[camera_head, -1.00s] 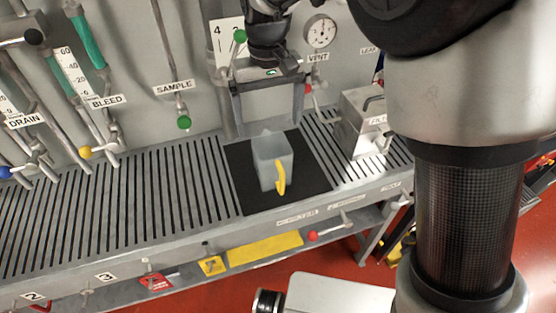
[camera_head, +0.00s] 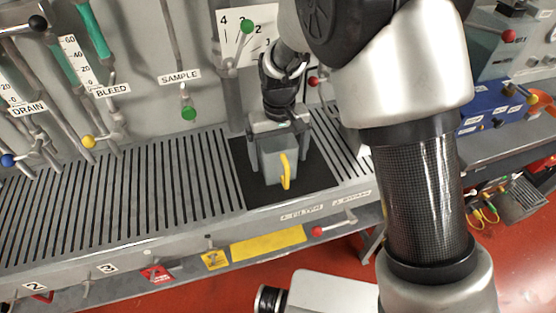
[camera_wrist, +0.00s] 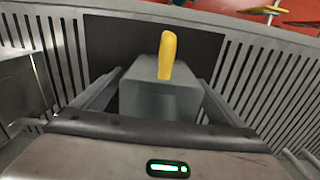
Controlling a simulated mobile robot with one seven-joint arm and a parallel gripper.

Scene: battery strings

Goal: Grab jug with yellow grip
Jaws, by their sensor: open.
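A grey square jug with a yellow grip (camera_head: 268,163) stands upright on a black mat (camera_head: 312,168) on the slatted bench. Its yellow grip (camera_head: 285,171) faces the front edge of the bench. My gripper (camera_head: 279,142) is above and behind the jug, pointing down, with its fingers open on either side of the body. In the wrist view the jug (camera_wrist: 160,100) lies between the two spread fingers, with the yellow grip (camera_wrist: 167,55) at the far side. Whether the fingers touch the jug cannot be told.
A green-knobbed SAMPLE line (camera_head: 188,113) hangs left of the mat. A red-knobbed lever (camera_head: 318,231) is below the bench's front edge. The slatted bench top (camera_head: 120,195) left of the mat is clear. A blue box (camera_head: 490,110) stands at the right.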

